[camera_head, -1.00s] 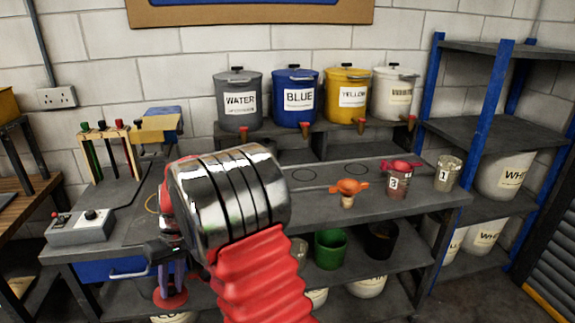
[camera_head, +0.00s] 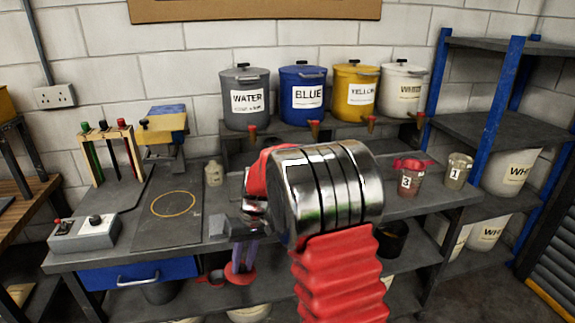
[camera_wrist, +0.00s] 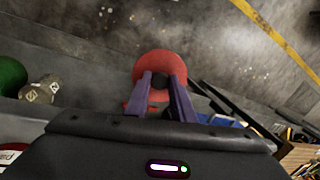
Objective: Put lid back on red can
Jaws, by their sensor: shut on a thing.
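My gripper (camera_head: 243,254) has purple fingers and is shut on the dark knob of a round red lid (camera_head: 241,278). The lid hangs below the fingers in front of the bench edge. In the wrist view the red lid (camera_wrist: 158,64) lies beyond the purple fingertips (camera_wrist: 160,80), with its knob between them. I cannot make out the red can in the head view; my own arm covers the middle of the bench.
Grey WATER (camera_head: 245,98), BLUE (camera_head: 303,95), YELLOW (camera_head: 355,92) and white (camera_head: 402,90) cans stand on the raised back shelf. A reddish cup marked 3 (camera_head: 408,180) and cup 1 (camera_head: 457,172) stand right on the bench. The bench's left pad (camera_head: 165,225) is clear.

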